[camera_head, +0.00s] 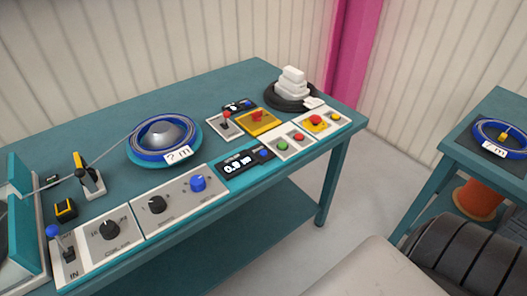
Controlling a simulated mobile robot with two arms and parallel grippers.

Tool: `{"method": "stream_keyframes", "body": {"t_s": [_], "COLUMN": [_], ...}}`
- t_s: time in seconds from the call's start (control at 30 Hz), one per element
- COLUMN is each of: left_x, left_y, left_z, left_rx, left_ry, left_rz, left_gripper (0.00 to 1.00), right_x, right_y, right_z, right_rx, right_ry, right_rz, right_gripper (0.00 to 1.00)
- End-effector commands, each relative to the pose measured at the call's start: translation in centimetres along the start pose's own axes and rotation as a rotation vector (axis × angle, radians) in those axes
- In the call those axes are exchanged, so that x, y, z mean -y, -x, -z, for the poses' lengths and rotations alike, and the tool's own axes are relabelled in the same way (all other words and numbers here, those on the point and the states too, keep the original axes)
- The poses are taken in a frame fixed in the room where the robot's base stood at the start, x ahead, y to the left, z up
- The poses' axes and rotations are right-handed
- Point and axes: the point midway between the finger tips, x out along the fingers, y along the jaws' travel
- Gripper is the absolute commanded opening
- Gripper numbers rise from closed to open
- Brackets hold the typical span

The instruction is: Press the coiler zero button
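The coiler bench (230,85) is a teal table with a blue cable coil (137,147) around a grey dome, tagged "? m". At its front edge, a black display (238,166) reads what looks like "0.0 m", with a small blue button (264,154) at its right end. The labels are too small to tell which one is the coiler zero. Nothing touches either button. Neither of my grippers is in view.
Near the displays are a green and red button panel (291,147), a red emergency stop (316,120) and a red-knobbed lever (225,114). Dial panels (108,231) line the front left. A second teal table (465,130) stands right. Grey floor (303,187) lies between.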

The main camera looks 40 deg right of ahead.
Motion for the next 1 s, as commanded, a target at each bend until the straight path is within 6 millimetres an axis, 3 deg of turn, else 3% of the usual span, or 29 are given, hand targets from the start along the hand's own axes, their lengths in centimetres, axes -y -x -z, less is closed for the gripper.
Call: {"method": "stream_keyframes", "body": {"t_s": [0.03,0.17,0.2,1.0], "left_x": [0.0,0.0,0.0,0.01], "left_y": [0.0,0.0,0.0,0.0], "left_z": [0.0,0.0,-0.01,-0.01], "left_rx": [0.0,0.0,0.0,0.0], "left_ry": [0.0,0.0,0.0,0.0], "left_rz": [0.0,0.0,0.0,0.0], "left_gripper": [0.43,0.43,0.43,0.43], "right_x": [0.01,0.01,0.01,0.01], "right_y": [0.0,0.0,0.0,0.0], "right_z": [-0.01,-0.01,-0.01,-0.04], "right_rx": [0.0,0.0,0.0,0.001], "right_ry": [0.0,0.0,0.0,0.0], "right_rz": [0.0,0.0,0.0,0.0], "right_gripper": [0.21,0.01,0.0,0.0]}}
